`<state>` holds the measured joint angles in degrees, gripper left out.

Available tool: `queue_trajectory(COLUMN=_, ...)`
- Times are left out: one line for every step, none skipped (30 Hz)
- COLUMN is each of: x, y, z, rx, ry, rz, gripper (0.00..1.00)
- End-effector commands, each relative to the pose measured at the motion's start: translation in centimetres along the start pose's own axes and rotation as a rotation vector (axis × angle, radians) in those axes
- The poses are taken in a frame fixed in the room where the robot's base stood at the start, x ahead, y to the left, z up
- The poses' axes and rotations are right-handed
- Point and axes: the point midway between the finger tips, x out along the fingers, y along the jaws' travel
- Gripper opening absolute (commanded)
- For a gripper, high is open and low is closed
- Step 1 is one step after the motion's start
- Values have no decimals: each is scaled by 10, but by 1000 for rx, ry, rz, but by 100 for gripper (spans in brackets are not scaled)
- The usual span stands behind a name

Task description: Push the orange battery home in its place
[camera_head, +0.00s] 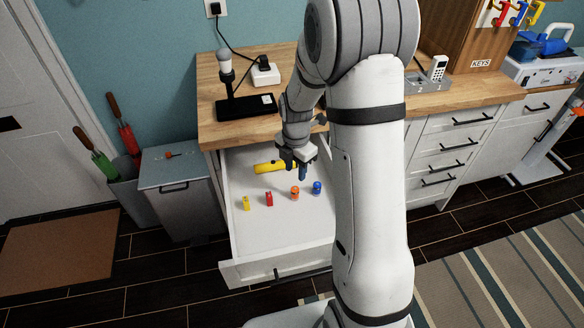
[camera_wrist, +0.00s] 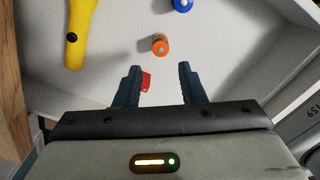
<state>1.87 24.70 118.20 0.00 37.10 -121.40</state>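The orange battery (camera_head: 295,193) stands in the open white drawer, between the red battery (camera_head: 269,199) and the blue battery (camera_head: 317,187). My gripper (camera_head: 302,173) is above the drawer, behind the orange battery in the head view. In the wrist view my gripper (camera_wrist: 158,68) is open, with nothing held between its dark blue fingers. The orange battery (camera_wrist: 160,45) shows just beyond the fingertips there, apart from them. The red battery (camera_wrist: 146,81) shows partly between the fingers, lower down. I cannot tell which spot is the orange battery's place.
A yellow battery (camera_head: 246,203) and a yellow flashlight (camera_head: 268,167) are also in the drawer (camera_head: 285,232). The wooden counter (camera_head: 221,68) overhangs the drawer's back; a black stand (camera_head: 246,106) is on it. The drawer's front is clear.

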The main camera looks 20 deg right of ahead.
Motion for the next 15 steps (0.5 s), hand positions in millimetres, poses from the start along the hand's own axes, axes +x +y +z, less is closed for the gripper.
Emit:
queue_trajectory(x=0, y=0, z=-1, rx=-2, ry=0, rz=0, gripper=36)
queue_trajectory(x=0, y=0, z=-1, rx=-3, ry=0, rz=0, gripper=36)
queue_trajectory(x=0, y=1, z=-1, rx=-3, ry=0, rz=0, gripper=36)
queue_trajectory(x=1, y=1, z=-1, rx=-4, ry=0, rz=0, gripper=36)
queue_trajectory(x=2, y=1, z=-2, rx=-4, ry=0, rz=0, gripper=36)
queue_trajectory(x=3, y=1, z=-2, rx=-4, ry=0, rz=0, gripper=36)
queue_trajectory(x=4, y=1, z=-2, rx=-4, ry=0, rz=-1, gripper=36)
queue_trajectory(x=6, y=1, z=-2, rx=-4, ry=0, rz=-1, gripper=36)
queue_trajectory(x=8, y=1, z=-2, rx=-4, ry=1, rz=-1, gripper=36)
queue_trajectory(x=11, y=1, z=-2, rx=-4, ry=1, rz=-1, gripper=36)
queue_trajectory(x=14, y=1, z=-2, rx=-4, ry=1, rz=-1, gripper=36)
queue_trajectory(x=17, y=1, z=-2, rx=-4, ry=1, rz=-1, gripper=36)
queue_trajectory(x=21, y=1, z=-2, rx=-5, ry=1, rz=-1, gripper=36)
queue_trajectory(x=24, y=1, z=-2, rx=-5, ry=1, rz=-1, gripper=36)
queue_trajectory(x=29, y=1, z=-2, rx=-5, ry=0, rz=-1, gripper=36)
